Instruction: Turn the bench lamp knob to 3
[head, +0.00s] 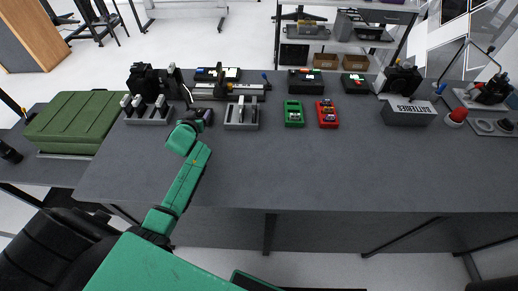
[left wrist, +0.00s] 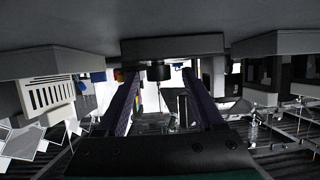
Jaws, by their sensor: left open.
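My left gripper (head: 200,116) is at the back left of the dark workbench, its jaws over a small dark item that I cannot make out in the head view. In the left wrist view my left gripper (left wrist: 160,88) is open, one finger on each side of a short black round knob (left wrist: 159,71). The knob sticks out from a dark block (left wrist: 172,46). There seems to be a gap between the knob and both fingers. I cannot read a scale or pointer on it, so its setting is hidden. My right gripper is not in view.
The grey workbench (head: 300,175) is clear in front. A grey rack (head: 241,115), a green tray (head: 294,113) and a red tray (head: 328,113) stand right of the gripper. A batteries box (head: 408,112) is farther right. A green case (head: 75,120) lies left.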

